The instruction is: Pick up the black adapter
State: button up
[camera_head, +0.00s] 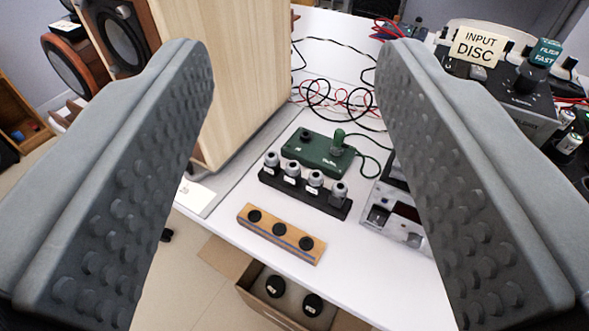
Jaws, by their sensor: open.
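Several small black parts are in view, and I cannot tell which one is the black adapter. A wooden block (266,246) near the table's front edge holds three round black pieces, one of them in the middle (279,229). Behind it, a black rack (330,208) holds several grey, white-labelled plugs (291,171). Two round black pieces (275,286) lie in a cardboard box below the table edge. My gripper (296,62) is open, its grey studded fingers at both sides of the picture, with nothing between them and clear of these parts.
A tall pale wooden cabinet (232,75) stands left. A grey metal unit (398,218) and dark devices (520,95) stand right. The white table (235,200) is partly bare.

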jog(key=shift+w, duration=0.15)
jog(key=c, duration=0.4)
jog(key=m+g, duration=0.6)
jog(key=g, duration=1.1)
send_over(293, 170)
notch_tip(293, 170, down, 15)
jog(key=shift+c, duration=0.2)
jog(key=f, duration=0.7)
jog(key=w+f, duration=0.1)
jog(key=f, duration=0.3)
jog(key=shift+a+f, duration=0.1)
jog(key=shift+f, duration=0.15)
jog(key=shift+w+f, duration=0.1)
jog(key=shift+f, duration=2.65)
